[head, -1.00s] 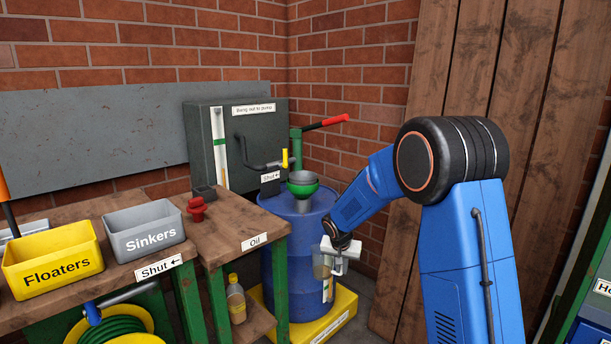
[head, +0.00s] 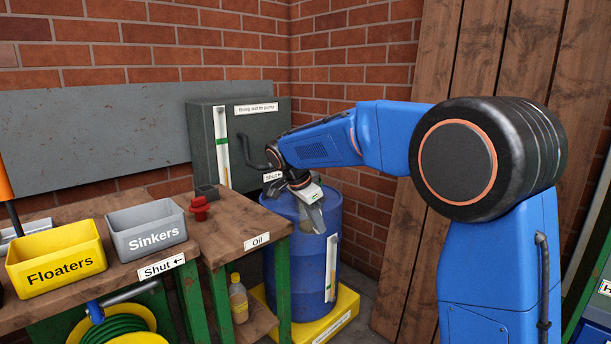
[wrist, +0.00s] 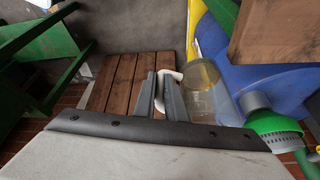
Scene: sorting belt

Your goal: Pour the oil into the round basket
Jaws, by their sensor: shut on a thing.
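My gripper (head: 308,190) is over the top of the blue drum in the head view. In the wrist view its fingers (wrist: 163,95) are shut on the white handle of a clear jug (wrist: 222,104). Amber oil (wrist: 199,72) shows inside the jug. The green-rimmed round basket (wrist: 277,125), with a perforated strainer, is at the right in the wrist view, close beside the jug. In the head view my arm and gripper hide the basket. I see no stream of oil, and the jug's exact tilt is hard to tell.
The blue drum (head: 292,260) stands on a yellow base (head: 342,312). The Oil bench (head: 228,228) is left of it, with a red fitting (head: 199,208) on top and a bottle (head: 238,298) below. A grey cabinet (head: 204,125) stands behind. Floaters (head: 58,257) and Sinkers (head: 146,228) bins are left.

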